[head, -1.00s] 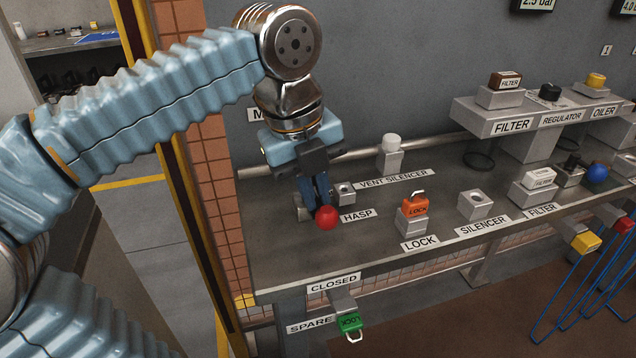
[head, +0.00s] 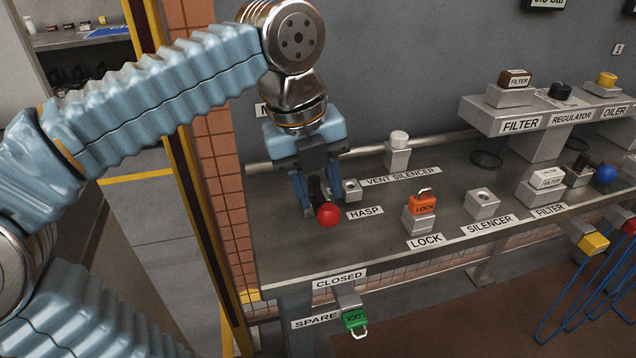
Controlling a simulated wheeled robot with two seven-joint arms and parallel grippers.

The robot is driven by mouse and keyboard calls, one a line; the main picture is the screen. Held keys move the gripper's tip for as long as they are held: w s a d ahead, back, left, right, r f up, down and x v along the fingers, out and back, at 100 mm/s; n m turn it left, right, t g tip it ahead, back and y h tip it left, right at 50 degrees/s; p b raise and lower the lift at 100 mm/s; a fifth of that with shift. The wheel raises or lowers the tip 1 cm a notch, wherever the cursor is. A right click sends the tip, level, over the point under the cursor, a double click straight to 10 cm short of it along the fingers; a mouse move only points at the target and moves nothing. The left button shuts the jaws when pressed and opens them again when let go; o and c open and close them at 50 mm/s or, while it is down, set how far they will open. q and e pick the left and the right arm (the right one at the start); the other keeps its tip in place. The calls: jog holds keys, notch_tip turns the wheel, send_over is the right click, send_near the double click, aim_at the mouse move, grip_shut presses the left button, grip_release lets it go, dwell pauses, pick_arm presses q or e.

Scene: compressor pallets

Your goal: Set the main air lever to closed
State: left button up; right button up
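The main air lever has a red ball knob (head: 327,215) on a dark arm, at the left end of the bench. The knob points toward the front edge, on the side of the CLOSED label (head: 340,280). My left gripper (head: 319,203) points down over the lever with its fingers spread. The dark lever arm shows between the fingers, with the knob just in front of them. Contact with either finger cannot be made out. The lever's pivot is mostly hidden by the gripper. My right gripper is out of view.
The hasp block (head: 352,190) stands close right of the gripper. The orange lock (head: 422,203) sits on its block further right, and the vent silencer (head: 398,150) stands behind. A green spare lock (head: 355,320) hangs below the front edge. A brick pillar is at left.

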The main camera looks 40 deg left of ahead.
pick_arm(q)
notch_tip(320, 180, up, 14)
jog(key=s+a+p, duration=0.1)
jog(key=s+p, duration=0.1)
jog(key=shift+a+f, duration=0.25)
jog(key=shift+a, duration=0.1)
jog(key=shift+s, duration=0.15)
dwell(0.4)
